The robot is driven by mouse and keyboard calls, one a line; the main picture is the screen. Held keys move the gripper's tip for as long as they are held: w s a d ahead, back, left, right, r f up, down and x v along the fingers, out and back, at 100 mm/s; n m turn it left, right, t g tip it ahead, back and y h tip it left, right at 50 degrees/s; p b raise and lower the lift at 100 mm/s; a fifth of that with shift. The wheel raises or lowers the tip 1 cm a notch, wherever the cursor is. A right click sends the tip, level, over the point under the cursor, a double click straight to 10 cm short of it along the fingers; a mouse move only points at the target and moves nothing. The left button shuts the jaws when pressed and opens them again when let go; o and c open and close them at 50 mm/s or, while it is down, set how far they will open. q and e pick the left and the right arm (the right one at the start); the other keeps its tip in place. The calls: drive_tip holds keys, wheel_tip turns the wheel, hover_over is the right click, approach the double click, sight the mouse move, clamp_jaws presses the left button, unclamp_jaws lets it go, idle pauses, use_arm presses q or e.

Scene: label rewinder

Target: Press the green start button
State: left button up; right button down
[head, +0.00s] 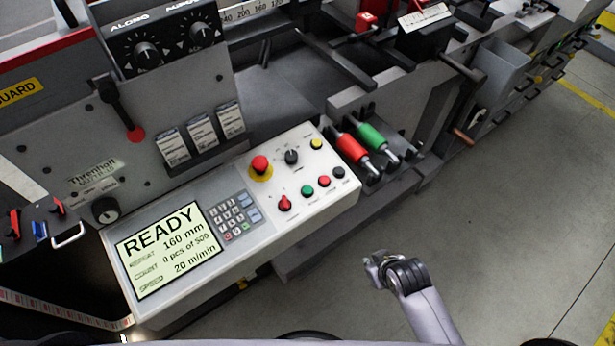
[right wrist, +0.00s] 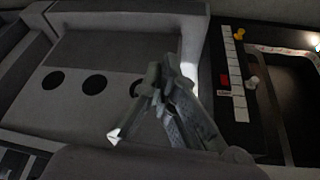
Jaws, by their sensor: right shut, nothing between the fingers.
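The green start button (head: 307,190) is a small round button on the sloped white control panel (head: 255,265). My right gripper (head: 374,262) is to the right of and in front of the panel, over the floor, apart from the button. Its fingers also show in the right wrist view (right wrist: 158,95), shut and empty. I cannot make out the green button in the right wrist view. My left gripper is not in view.
The panel also carries a red emergency stop (head: 261,165) on a yellow ring, a black selector knob (head: 291,156), a yellow button (head: 316,144), a keypad (head: 235,213) and a display (head: 170,248) reading READY. The floor at right is clear.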

drive_tip(key=w+a+r+n+t+y+p, duration=0.1)
drive_tip(key=w+a+r+n, duration=0.1)
drive_tip(key=r, duration=0.5)
drive_tip(key=w+a+r+n+t+y+p, duration=0.1)
drive_tip(key=w+a+r+n+p, duration=0.1)
drive_tip(key=w+a+r, duration=0.3)
drive_tip(key=w+a+r+n+t+y+p, duration=0.1)
drive_tip(key=w+a+r+n+y, duration=0.1)
drive_tip(key=r, duration=0.8)
drive_tip(key=shift+w+a+r+n+p, duration=0.1)
drive_tip(key=shift+w+a+n, duration=0.25)
drive_tip(key=shift+a, duration=0.15)
drive_tip(key=shift+w+a+f+n+p, duration=0.15)
drive_tip(key=shift+w+a+n, duration=0.1)
drive_tip(key=shift+a+n, duration=0.2)
drive_tip(key=shift+w+a+r+n+p, duration=0.15)
drive_tip(key=shift+w+a+n, duration=0.15)
drive_tip(key=shift+a, duration=0.25)
drive_tip(key=a+r+n+y+p, duration=0.1)
drive_tip(key=a+r+n+y, duration=0.1)
drive_tip(key=r+n, duration=0.4)
drive_tip(key=shift+a+r+p, duration=0.25)
drive_tip(key=shift+a+p, duration=0.1)
drive_tip(key=shift+a, duration=0.55)
drive_tip(key=shift+w+f, duration=0.1)
